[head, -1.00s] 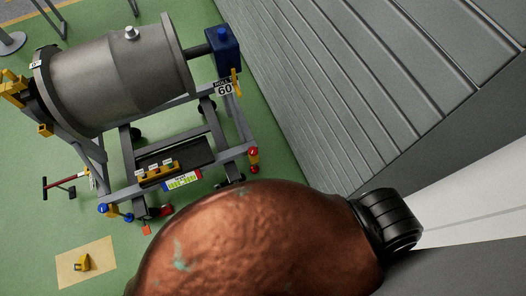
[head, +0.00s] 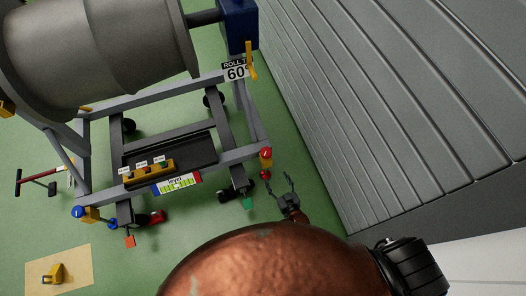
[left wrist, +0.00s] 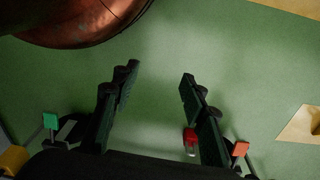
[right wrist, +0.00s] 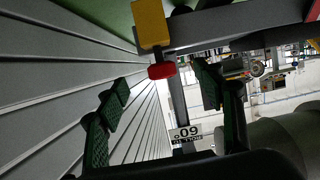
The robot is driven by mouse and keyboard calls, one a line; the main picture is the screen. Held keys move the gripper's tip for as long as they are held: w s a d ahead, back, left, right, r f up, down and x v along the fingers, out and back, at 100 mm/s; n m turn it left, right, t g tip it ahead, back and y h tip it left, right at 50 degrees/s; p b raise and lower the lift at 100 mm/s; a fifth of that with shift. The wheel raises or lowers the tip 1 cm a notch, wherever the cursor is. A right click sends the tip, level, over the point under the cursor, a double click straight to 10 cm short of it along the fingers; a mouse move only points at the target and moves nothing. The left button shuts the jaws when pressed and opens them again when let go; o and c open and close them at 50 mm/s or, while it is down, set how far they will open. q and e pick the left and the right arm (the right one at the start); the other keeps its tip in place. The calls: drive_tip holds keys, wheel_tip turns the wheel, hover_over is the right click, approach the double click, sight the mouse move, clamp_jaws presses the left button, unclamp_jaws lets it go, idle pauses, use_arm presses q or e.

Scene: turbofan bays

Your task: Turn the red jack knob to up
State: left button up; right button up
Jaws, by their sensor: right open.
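The red jack knob (head: 265,175) sits under a yellow block at the right front corner of the grey stand, with another red part on top of the block. The red knob (right wrist: 162,70) shows large in the right wrist view, against the yellow block (right wrist: 150,25). My right gripper (head: 279,180) is open and empty, just right of and below the knob in the head view. In the right wrist view the knob appears between its two spread fingers, with no visible contact. My left gripper (left wrist: 158,73) is open and empty over the green floor, outside the head view.
The grey stand (head: 175,95) carries a large grey cylinder (head: 90,50). A blue jack knob (head: 78,211) is at its left front corner. A ribbed grey wall (head: 390,100) rises close on the right. A "ROLL 60" sign (head: 235,71) hangs above. A tan mat (head: 75,262) lies at lower left.

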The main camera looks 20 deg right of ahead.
sight(267, 157)
drive_tip(key=w+t+h+b, duration=0.1)
drive_tip(key=w+b, duration=0.2)
drive_tip(key=w+m+t+b, duration=0.1)
drive_tip(key=w+b, duration=0.2)
drive_tip(key=w+a+m+t+h+b, duration=0.1)
drive_tip(key=w+b, duration=0.2)
drive_tip(key=shift+f+t+h, duration=0.25)
drive_tip(key=shift+t+h, duration=0.05)
drive_tip(key=shift+t, duration=0.1)
drive_tip(key=w, duration=0.2)
drive_tip(key=w+b, duration=0.1)
drive_tip(key=w, duration=0.1)
drive_tip(key=w+b, duration=0.1)
drive_tip(key=w, duration=0.1)
drive_tip(key=shift+d, duration=0.25)
drive_tip(key=shift+w+r+b, duration=0.1)
drive_tip(key=shift+w+b, duration=0.25)
drive_tip(key=shift+w, duration=0.35)
use_arm(q)
drive_tip(key=shift+t+h, duration=0.5)
drive_tip(key=shift+h, duration=0.1)
drive_tip(key=w+d, duration=0.3)
drive_tip(key=shift+d+f, duration=0.15)
use_arm(e)
drive_tip(key=shift+c, duration=0.3)
drive_tip(key=shift+d, duration=0.1)
drive_tip(key=c, duration=1.1)
